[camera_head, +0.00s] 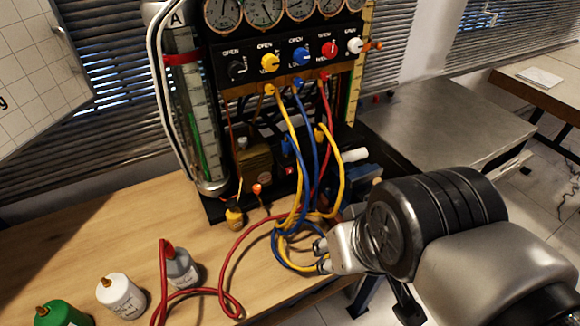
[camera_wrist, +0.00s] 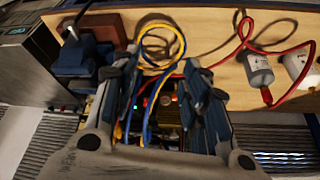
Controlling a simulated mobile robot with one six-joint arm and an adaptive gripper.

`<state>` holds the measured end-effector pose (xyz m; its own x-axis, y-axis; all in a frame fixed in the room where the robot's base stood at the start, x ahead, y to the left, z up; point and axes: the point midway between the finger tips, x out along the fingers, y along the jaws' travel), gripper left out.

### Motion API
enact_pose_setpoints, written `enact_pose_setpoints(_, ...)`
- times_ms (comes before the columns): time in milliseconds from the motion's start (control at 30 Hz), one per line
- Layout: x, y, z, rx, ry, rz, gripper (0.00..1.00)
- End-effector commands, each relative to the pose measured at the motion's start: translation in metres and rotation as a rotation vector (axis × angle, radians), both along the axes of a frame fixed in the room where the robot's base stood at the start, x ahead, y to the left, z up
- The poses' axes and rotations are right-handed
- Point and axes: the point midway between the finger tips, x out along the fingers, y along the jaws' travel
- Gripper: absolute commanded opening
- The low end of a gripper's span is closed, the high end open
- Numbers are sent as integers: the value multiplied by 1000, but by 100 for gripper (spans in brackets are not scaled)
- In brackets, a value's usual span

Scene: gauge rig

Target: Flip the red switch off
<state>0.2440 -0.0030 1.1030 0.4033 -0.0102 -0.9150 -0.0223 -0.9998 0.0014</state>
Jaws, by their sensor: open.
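The gauge rig (camera_head: 285,60) stands at the back of the wooden bench, with gauges and a row of coloured knobs. A small red spot (camera_head: 289,170) shows low on its dark base, perhaps the red switch; its position is unclear. My gripper (camera_head: 321,256) is open in front of the rig, near the looped blue and yellow hoses. The wrist view shows my gripper (camera_wrist: 160,72) with its fingers spread and nothing held.
Blue and yellow hoses (camera_head: 284,232) loop on the bench close to my gripper. A red hose (camera_head: 232,300) runs to a grey bottle (camera_head: 183,268). White (camera_head: 121,294) and green (camera_head: 62,314) bottles stand at front left. A grey table (camera_head: 450,125) stands at right.

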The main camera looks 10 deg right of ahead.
Motion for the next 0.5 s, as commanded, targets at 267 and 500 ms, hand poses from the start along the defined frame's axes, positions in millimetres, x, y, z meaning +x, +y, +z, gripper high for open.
enact_pose_setpoints(267, 71, -39, 2, 14, -98, -270, 20)
enact_pose_setpoints(500, 147, -75, -12, 128, -244, -521, 4)
